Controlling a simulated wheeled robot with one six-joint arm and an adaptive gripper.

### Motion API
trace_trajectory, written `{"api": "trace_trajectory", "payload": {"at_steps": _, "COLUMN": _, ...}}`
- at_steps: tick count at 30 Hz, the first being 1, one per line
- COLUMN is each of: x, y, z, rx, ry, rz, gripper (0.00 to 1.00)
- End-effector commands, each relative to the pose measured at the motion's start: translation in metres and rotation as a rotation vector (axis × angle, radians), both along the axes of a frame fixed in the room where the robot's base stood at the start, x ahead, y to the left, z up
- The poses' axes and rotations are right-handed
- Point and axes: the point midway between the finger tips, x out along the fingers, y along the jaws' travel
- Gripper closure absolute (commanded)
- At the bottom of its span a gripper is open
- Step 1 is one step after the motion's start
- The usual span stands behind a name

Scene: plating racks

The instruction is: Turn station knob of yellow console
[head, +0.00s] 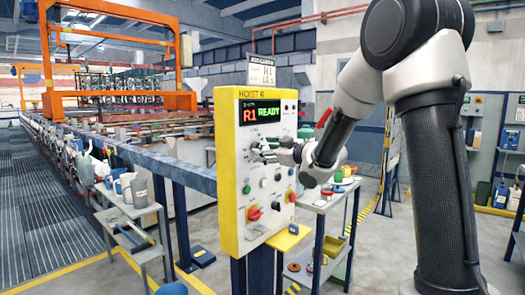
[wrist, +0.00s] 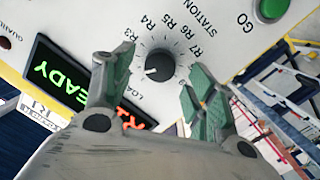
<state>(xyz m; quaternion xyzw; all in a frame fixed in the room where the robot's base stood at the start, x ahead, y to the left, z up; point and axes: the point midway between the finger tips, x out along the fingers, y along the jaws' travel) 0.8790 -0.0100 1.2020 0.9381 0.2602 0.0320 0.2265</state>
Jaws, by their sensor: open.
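The yellow console (head: 229,180) stands in the middle of the head view, with a pale front panel and a display (head: 261,113) reading "R1 READY". In the wrist view the station knob (wrist: 159,66) is a dark round knob with a white pointer mark, ringed by labels such as R3 to R8 and the word STATION. My gripper (wrist: 152,85) is open, its two green-padded fingers on either side of the knob in the picture. I cannot tell whether they touch it. In the head view my gripper (head: 262,150) is at the panel below the display and hides the knob.
A green GO button (wrist: 272,9) is beside the dial. A small table (head: 320,207) with coloured items stands right of the console, and a grey cart (head: 134,213) with jugs stands left. A blue rail (head: 175,173) runs behind.

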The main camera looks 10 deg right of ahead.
Motion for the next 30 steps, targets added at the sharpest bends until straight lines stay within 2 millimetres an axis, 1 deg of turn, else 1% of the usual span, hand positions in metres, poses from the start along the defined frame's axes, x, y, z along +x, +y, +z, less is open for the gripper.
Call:
{"api": "trace_trajectory", "payload": {"at_steps": 1, "x": -0.01, "y": -0.006, "z": 0.001, "rx": -0.001, "ry": -0.001, "rz": -0.002, "gripper": 0.43}}
{"api": "trace_trajectory", "payload": {"at_steps": 6, "x": -0.044, "y": -0.027, "z": 0.003, "rx": 0.0, "ry": 0.0, "rz": -0.003, "gripper": 0.43}}
{"api": "trace_trajectory", "payload": {"at_steps": 9, "x": -0.061, "y": -0.036, "z": 0.004, "rx": -0.001, "ry": -0.001, "rz": -0.002, "gripper": 0.43}}
{"api": "trace_trajectory", "payload": {"at_steps": 13, "x": -0.077, "y": -0.046, "z": 0.005, "rx": -0.001, "ry": 0.001, "rz": -0.002, "gripper": 0.43}}
{"api": "trace_trajectory", "payload": {"at_steps": 18, "x": -0.085, "y": -0.049, "z": 0.005, "rx": -0.001, "ry": 0.001, "rz": 0.0, "gripper": 0.43}}
{"api": "trace_trajectory", "payload": {"at_steps": 30, "x": -0.085, "y": -0.049, "z": 0.005, "rx": -0.001, "ry": 0.004, "rz": 0.0, "gripper": 0.43}}
